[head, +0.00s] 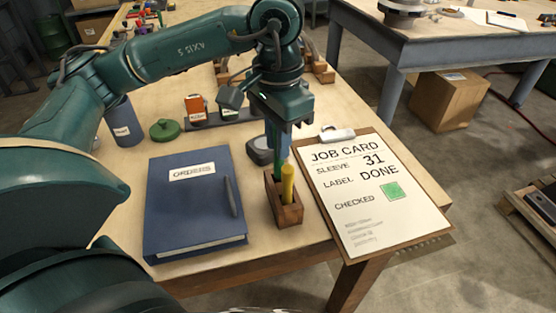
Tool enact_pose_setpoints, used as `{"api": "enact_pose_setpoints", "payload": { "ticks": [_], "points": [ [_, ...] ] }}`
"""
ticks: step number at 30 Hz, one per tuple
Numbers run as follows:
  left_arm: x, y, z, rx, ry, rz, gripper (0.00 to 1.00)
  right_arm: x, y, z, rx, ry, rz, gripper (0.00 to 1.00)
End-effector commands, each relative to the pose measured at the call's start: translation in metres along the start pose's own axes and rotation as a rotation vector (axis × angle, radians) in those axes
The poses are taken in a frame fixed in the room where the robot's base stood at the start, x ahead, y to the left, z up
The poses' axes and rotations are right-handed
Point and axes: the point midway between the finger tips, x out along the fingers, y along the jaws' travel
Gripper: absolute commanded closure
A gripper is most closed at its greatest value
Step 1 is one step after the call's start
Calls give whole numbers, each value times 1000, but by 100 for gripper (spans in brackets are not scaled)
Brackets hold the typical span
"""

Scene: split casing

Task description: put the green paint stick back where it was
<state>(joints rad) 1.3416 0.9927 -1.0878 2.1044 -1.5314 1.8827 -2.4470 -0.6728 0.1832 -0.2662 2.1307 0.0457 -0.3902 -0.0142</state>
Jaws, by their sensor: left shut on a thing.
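The green paint stick (282,150) is held upright in my left gripper (281,133), whose jaws are shut on it. Its upper part is hidden by the gripper. Its lower end is at the back left of the small wooden holder (288,216). I cannot tell whether the tip is inside the holder or just behind or above it. A yellow stick (288,184) stands in the holder. The clipboard job card (352,228) lies right of the holder, with a green square in its "checked" row. My right gripper is not in view.
A blue orders binder (176,220) with a dark pen on it lies left of the holder. A dark blue-grey object (260,157) stands close behind the holder. A green lid (165,129) and small containers (195,108) are farther back. The table's front edge is near.

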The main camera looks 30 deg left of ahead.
Motion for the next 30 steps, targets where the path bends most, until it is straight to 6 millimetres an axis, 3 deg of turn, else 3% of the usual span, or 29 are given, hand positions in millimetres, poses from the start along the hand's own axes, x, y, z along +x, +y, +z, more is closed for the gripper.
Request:
{"api": "enact_pose_setpoints", "payload": {
  "ticks": [11, 22, 23, 30],
  "points": [
    [40, 0, 1, -1, -2, 0, 100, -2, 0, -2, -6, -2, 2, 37],
    [48, 0, 0, 0, 2, -1, 100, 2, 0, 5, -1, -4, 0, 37],
    [48, 0, 0, 0, 2, -1, 81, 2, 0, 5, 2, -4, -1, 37],
    [46, 0, 0, -1, 1, 0, 62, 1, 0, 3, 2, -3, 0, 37]
  ]
}}
